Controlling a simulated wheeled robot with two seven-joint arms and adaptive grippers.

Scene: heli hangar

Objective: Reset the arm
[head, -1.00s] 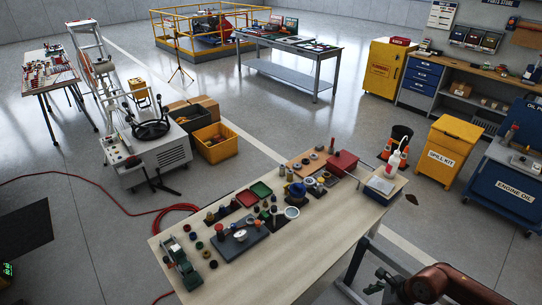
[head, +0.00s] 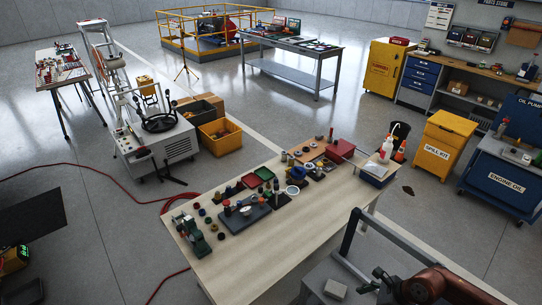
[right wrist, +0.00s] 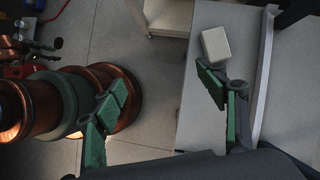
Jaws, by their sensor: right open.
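My right gripper (head: 378,284) is at the bottom right of the head view, at the end of my copper-coloured arm. In the right wrist view its green-padded fingers (right wrist: 165,106) stand wide apart with nothing between them. A small pale block (head: 336,289) lies on a grey surface (head: 318,272) just left of the gripper in the head view. In the right wrist view the block (right wrist: 215,46) lies beyond the right-hand finger, apart from it. My left gripper is not in view.
A wooden workbench (head: 290,240) with several parts, trays and a bottle (head: 386,149) lies ahead. A dark rail (head: 375,250) edges the grey surface. A yellow spill kit bin (head: 437,142) and blue engine oil cart (head: 500,175) stand right. Red hose (head: 95,190) crosses the floor left.

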